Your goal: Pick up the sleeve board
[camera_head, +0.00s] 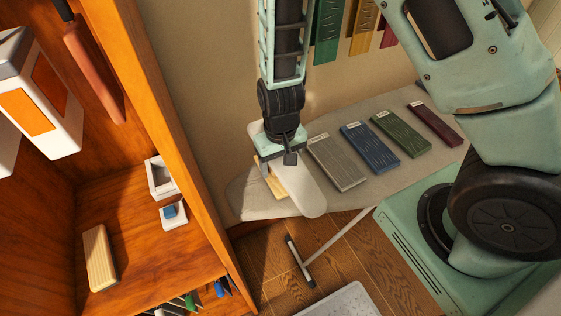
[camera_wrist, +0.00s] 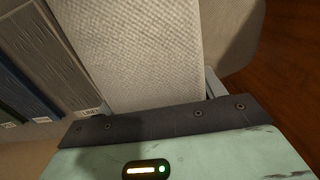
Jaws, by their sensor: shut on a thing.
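The sleeve board (camera_head: 298,188) is a narrow, pale padded board with a rounded end and a light wooden part (camera_head: 265,178) below. It is over the left end of the grey ironing board (camera_head: 245,205), its rounded end at the front edge. My gripper (camera_head: 283,152) comes down from above and is shut on the sleeve board. In the wrist view the sleeve board's woven cover (camera_wrist: 150,50) fills the middle, right against my gripper (camera_wrist: 155,108). My fingertips are mostly hidden. I cannot tell whether the sleeve board still touches the ironing board.
Grey (camera_head: 336,162), blue (camera_head: 370,147), green (camera_head: 399,134) and dark red (camera_head: 435,124) fabric pieces lie to the right on the ironing board. A wooden cabinet (camera_head: 165,110) stands at left, holding small boxes and a wooden block (camera_head: 99,258). A white basket (camera_head: 345,302) is on the floor.

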